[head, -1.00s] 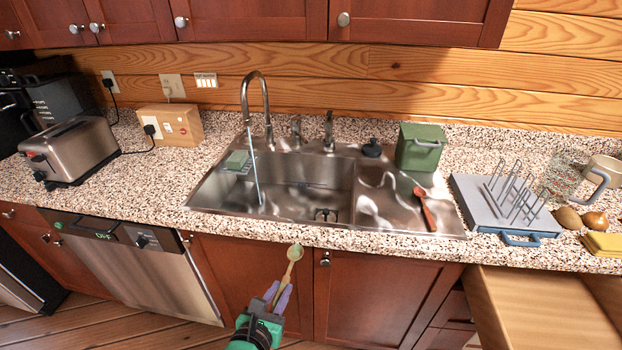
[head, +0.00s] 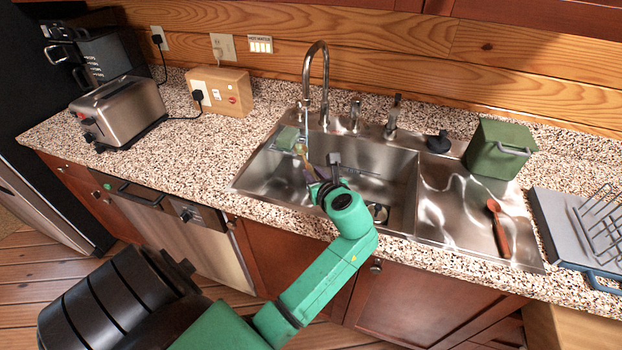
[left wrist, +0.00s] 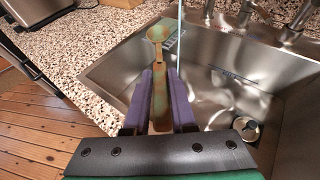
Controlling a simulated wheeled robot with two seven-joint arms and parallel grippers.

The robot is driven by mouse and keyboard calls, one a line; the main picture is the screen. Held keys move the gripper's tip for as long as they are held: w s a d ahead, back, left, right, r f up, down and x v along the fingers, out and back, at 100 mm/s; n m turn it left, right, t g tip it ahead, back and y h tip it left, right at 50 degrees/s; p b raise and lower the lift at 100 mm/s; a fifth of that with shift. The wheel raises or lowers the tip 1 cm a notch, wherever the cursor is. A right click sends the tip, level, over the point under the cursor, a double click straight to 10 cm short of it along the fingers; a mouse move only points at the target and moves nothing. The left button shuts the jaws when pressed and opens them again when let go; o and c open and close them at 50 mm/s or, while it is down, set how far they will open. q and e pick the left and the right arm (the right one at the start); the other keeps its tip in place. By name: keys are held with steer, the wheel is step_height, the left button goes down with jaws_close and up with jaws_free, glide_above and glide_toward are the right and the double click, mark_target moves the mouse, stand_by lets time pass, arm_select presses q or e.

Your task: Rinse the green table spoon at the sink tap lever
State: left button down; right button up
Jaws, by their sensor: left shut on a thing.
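My left gripper (head: 318,184) is over the sink (head: 268,182), its purple fingers shut on the green table spoon (head: 301,150). In the left wrist view the spoon (left wrist: 159,78) is greenish with brown patches, and its bowl points away from me. The curved tap (head: 325,75) stands behind the basin. A thin water stream (head: 306,118) falls from it close to the spoon's bowl. In the left wrist view the stream (left wrist: 179,35) passes just right of the bowl; I cannot tell whether they touch. Two short fittings (head: 354,115) (head: 392,120) stand right of the tap; either may be the lever.
A green sponge (head: 287,138) lies at the basin's back left. A red spoon (head: 499,228) lies on the drainboard near a green box (head: 497,149) and a black stopper (head: 438,142). A dish rack (head: 575,235) stands right. A toaster (head: 118,112) stands left.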

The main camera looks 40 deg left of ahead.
arm_select(q)
steer(key=w+a+f+b, duration=0.2)
steer(key=w+a+b, duration=0.3)
steer(key=w, duration=0.5)
steer(key=shift+w+a+f, duration=0.2)
steer(key=shift+a+f, duration=0.1)
steer(key=shift+a, duration=0.35)
steer(key=shift+w+d+p, duration=0.3)
steer(key=shift+d, duration=0.2)
